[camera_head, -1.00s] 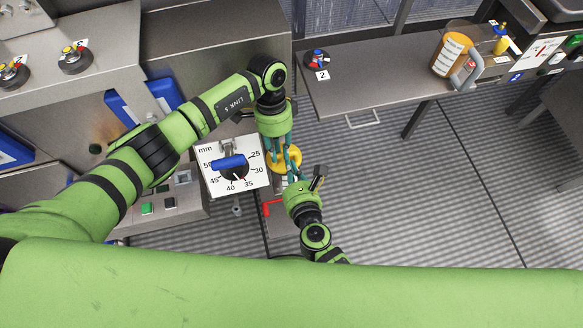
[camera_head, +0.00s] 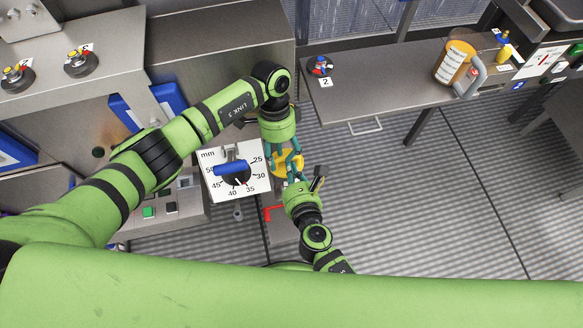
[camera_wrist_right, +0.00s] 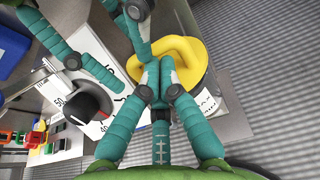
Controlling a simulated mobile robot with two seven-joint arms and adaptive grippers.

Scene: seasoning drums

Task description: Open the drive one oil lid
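A yellow loop-shaped part (camera_head: 291,163), which I take for the oil lid, sits right of the white dial plate. It shows large in the right wrist view (camera_wrist_right: 190,60). My left gripper (camera_head: 290,160) comes down over it from behind. Its teal fingers look spread, with one (camera_wrist_right: 90,62) over the dial plate, apart from the yellow part. My right gripper (camera_head: 293,178) is at its near side. In the right wrist view its two front fingertips (camera_wrist_right: 159,78) come together in front of the yellow edge. Whether they grip it is hidden.
The white dial plate (camera_head: 210,185) with a blue handle (camera_head: 230,168) is close on the left. A red lever (camera_head: 272,212) lies just below. A steel table (camera_head: 375,90) carries an orange container (camera_head: 453,62) at right. Open floor (camera_head: 400,210) lies right of the grippers.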

